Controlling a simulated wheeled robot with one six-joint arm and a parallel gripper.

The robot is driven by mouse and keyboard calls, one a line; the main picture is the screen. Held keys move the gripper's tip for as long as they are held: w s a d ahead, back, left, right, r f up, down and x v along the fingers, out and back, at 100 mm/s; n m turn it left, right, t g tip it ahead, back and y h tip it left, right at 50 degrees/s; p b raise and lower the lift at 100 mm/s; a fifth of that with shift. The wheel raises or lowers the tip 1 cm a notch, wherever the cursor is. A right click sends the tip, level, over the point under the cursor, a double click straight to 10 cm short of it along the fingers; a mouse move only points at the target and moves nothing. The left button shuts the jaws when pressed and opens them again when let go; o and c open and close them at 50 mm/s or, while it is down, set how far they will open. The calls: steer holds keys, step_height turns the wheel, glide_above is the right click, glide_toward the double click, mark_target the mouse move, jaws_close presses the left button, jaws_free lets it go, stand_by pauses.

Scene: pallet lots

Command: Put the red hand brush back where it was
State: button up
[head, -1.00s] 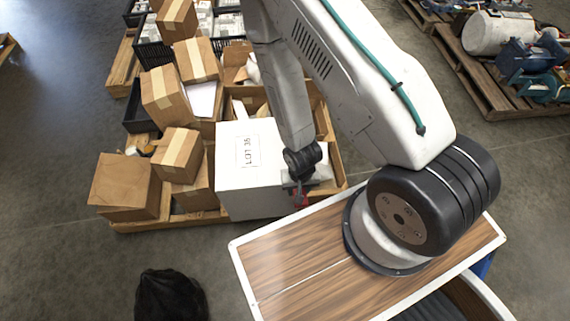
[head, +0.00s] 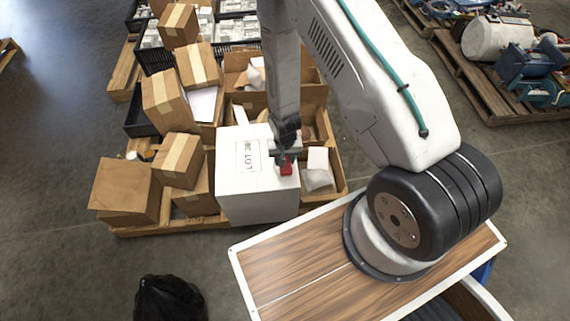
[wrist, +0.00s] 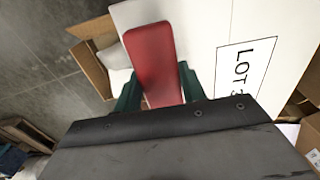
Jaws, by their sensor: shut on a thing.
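The red hand brush (head: 286,167) is in my gripper (head: 284,160), over the right part of the top of the white box marked LOT. In the wrist view the brush (wrist: 154,60) shows as a red rounded slab between the green fingers of my gripper (wrist: 157,88). The fingers are shut on it. The white box (head: 235,190) stands on the pallet, and its label also shows beside the brush in the wrist view (wrist: 205,20). I cannot tell whether the brush touches the box top. The brush's underside is hidden.
Brown cartons (head: 125,190) are stacked left of the white box. An open carton (head: 335,165) with white pieces is on its right. A wood-topped surface (head: 300,265) lies in front, and a black bag (head: 170,300) is on the floor at lower left.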

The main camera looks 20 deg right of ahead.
steer(key=shift+s+f, duration=0.15)
steer(key=shift+f, duration=1.45)
steer(key=shift+f, duration=0.1)
steer(key=o, duration=0.9)
